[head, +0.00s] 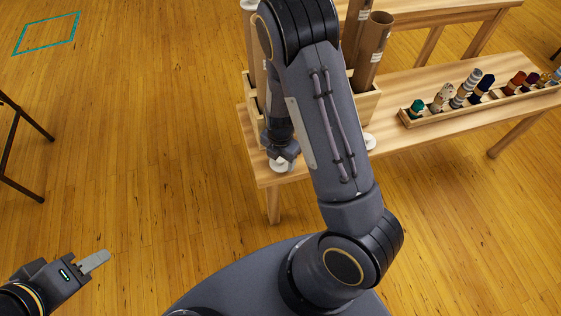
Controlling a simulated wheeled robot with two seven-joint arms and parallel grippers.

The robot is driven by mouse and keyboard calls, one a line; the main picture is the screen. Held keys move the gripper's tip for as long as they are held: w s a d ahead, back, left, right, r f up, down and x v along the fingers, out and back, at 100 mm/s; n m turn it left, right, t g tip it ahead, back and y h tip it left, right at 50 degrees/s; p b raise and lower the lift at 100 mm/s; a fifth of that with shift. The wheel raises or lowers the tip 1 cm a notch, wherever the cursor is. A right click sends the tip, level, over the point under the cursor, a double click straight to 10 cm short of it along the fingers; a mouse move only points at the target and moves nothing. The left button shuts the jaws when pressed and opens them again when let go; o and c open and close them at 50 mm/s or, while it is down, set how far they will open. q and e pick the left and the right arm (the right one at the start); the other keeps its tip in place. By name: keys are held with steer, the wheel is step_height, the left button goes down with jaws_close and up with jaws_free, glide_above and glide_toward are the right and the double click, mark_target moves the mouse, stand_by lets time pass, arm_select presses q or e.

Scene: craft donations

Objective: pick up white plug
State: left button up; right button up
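A round white plug (279,165) lies at the front left edge of the wooden bench. My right gripper (284,156) points down right over it, and its dark end covers part of the plug. I cannot tell whether its fingers are open or shut on the plug. A second white plug (369,141) lies on the bench to the right, partly behind my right arm. My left gripper (95,262) is low at the left over the floor, far from the plugs, with nothing seen in it. Its finger spacing does not show.
A wooden box (363,103) with upright cardboard tubes (372,50) stands behind my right arm. A long wooden tray (478,105) with several spools lies to the right on the bench (415,85). The floor at left is mostly clear.

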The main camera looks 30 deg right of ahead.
steer(key=shift+c, duration=1.4)
